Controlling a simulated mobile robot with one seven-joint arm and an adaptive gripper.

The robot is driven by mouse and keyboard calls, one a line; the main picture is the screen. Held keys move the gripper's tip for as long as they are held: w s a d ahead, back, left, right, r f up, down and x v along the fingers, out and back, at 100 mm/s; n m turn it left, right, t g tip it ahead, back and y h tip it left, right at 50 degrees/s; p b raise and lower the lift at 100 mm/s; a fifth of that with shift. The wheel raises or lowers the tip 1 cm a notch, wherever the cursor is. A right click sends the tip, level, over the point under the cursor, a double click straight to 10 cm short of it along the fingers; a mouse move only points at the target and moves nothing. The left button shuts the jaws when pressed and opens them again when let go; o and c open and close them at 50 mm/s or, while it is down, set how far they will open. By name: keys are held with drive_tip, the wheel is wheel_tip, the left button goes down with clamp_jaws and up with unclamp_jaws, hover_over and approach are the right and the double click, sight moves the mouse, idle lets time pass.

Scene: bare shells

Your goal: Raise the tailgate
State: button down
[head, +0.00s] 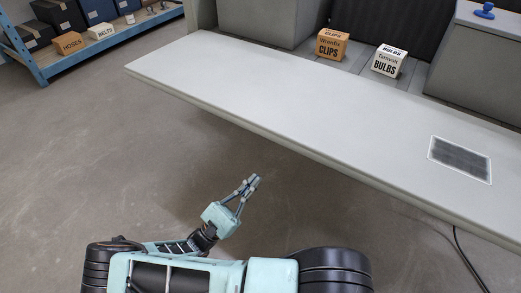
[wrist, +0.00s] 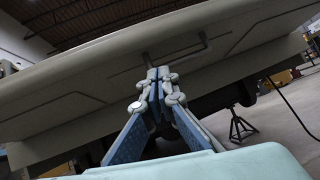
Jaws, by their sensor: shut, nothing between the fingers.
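The tailgate (head: 290,105) is a long pale grey panel, lowered flat and sticking out from the truck bed. A dark mesh-like patch (head: 460,160) is set in its top at the right. In the wrist view the tailgate's underside (wrist: 90,100) spans the picture, with a bent bar-like handle (wrist: 185,50) on it. My gripper (head: 255,179) is in front of the tailgate's near edge in the head view, apart from it as far as I can see. In the wrist view my gripper (wrist: 158,75) points up toward the underside, its fingers together and empty.
An orange CLIPS box (head: 331,44) and a white BULBS box (head: 388,61) stand on the truck bed behind the tailgate. A blue shelf (head: 110,50) with boxes is at the far left. A black cable (head: 465,262) hangs at right. A jack stand (wrist: 238,126) stands beyond. The floor at left is clear.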

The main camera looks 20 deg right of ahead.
drive_tip(key=w+d+r+n+t+y+p, duration=0.2)
drive_tip(key=w+d+r+n+t+p, duration=0.2)
drive_tip(key=p, duration=0.6)
drive_tip(key=shift+w+r+n+t, duration=0.75)
drive_tip(key=shift+r+n+t, duration=0.35)
drive_tip(key=shift+r+t, duration=0.85)
drive_tip(key=shift+d, duration=0.1)
